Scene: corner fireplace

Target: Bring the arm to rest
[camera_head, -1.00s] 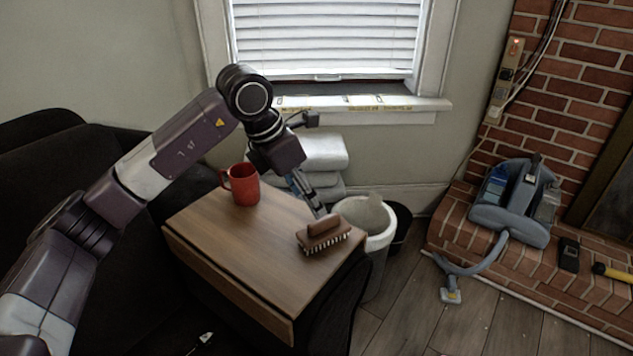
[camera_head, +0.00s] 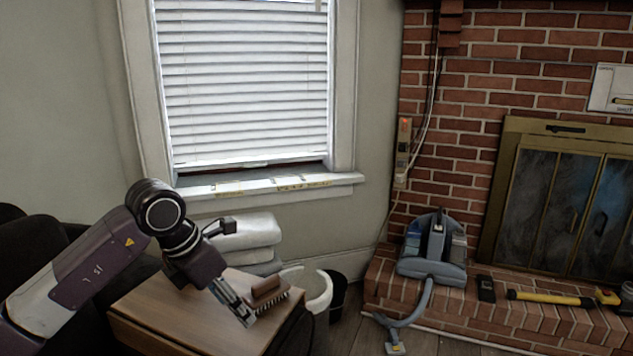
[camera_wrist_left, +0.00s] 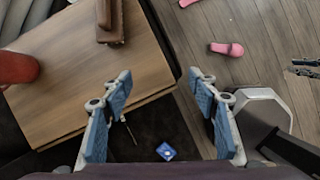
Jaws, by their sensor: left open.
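My left arm comes in from the left in the head view. Its gripper (camera_head: 238,306) points down over the side table (camera_head: 165,312), just left of and in front of the brown brush (camera_head: 268,291). In the left wrist view the gripper (camera_wrist_left: 160,88) is open, with nothing between its blue-padded fingers. The brush (camera_wrist_left: 109,22) lies on the table top there, apart from the fingers. A red mug (camera_wrist_left: 15,68) shows at that view's left edge; it is hidden in the head view.
A white bin (camera_head: 320,292) stands right of the table, and a dark sofa (camera_head: 30,240) is at left. A grey-blue vacuum (camera_head: 434,250) sits on the brick hearth (camera_head: 385,282). Pink slippers (camera_wrist_left: 227,48) lie on the wooden floor (camera_wrist_left: 262,70).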

